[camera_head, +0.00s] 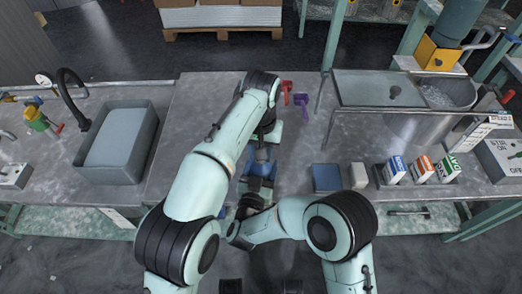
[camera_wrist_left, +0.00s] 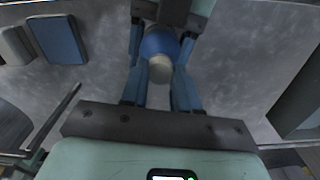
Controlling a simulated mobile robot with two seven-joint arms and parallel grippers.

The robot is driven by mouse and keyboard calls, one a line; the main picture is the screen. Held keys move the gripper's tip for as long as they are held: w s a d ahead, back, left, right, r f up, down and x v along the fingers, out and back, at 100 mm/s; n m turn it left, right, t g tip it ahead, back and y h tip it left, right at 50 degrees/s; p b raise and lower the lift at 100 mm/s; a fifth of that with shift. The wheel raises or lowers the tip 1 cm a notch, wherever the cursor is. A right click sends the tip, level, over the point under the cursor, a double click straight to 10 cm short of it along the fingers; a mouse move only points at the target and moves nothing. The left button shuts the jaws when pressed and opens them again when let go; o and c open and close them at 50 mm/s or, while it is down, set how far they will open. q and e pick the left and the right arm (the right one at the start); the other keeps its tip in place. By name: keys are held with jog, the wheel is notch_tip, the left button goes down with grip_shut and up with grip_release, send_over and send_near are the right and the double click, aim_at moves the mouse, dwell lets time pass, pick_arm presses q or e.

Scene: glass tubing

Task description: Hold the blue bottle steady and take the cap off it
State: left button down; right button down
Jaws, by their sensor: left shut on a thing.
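The blue bottle (camera_wrist_left: 160,45) with its whitish cap (camera_wrist_left: 160,69) shows in the left wrist view. In the head view the arms hide most of it. My left gripper (camera_head: 261,167) reaches in from the far side of the table. In the left wrist view its two blue fingers lie on either side of the cap and are shut on it. My right gripper (camera_head: 256,188) comes from the near side. In the left wrist view it is at the top, with its fingers against both sides of the bottle body. The cap still sits at the bottle's end.
A blue box (camera_head: 326,177) and a pale block (camera_head: 358,175) stand to the right, then several small cartons (camera_head: 421,168). Red (camera_head: 286,90) and purple (camera_head: 302,101) items lie behind.

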pick_arm(q)
jog(key=n, duration=0.4)
jog(key=shift+n, duration=0.3)
jog(key=n, duration=0.4)
jog(key=shift+r, duration=0.1)
jog(key=shift+r, duration=1)
jog(key=shift+r, duration=2.05)
pick_arm(e)
jog(key=shift+c, duration=0.4)
grip_release()
